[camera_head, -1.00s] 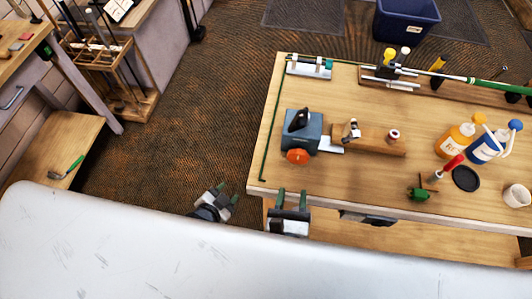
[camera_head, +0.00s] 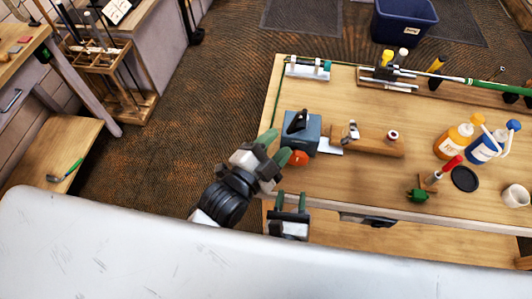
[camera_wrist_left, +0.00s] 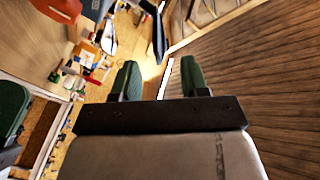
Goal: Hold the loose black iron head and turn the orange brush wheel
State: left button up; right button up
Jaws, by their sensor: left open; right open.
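The orange brush wheel (camera_head: 298,158) sits at the front of a blue-grey machine (camera_head: 310,133) on the workbench, partly covered by my left gripper's finger. A black piece (camera_head: 298,121), which looks like the iron head, rests on top of the machine. My left gripper (camera_head: 275,148) is open and empty at the bench's left edge, just left of the wheel. In the left wrist view the orange wheel (camera_wrist_left: 58,7) is at the top left, and a dark shape beyond the fingers may be the head. My right gripper (camera_head: 290,203) is open and empty at the bench's front edge.
A wooden block (camera_head: 375,143) with a metal clamp stands right of the machine. Orange (camera_head: 453,141) and blue (camera_head: 484,148) bottles, a black disc (camera_head: 465,178) and a white cup (camera_head: 516,196) are further right. A green-gripped shaft (camera_head: 480,84) lies along the back.

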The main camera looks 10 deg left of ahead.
aim_at(288, 133)
pick_arm(q)
jog(key=x, duration=0.7)
jog(key=shift+w, duration=0.1)
jog(key=shift+c, duration=0.3)
grip_shut()
dwell(0.3)
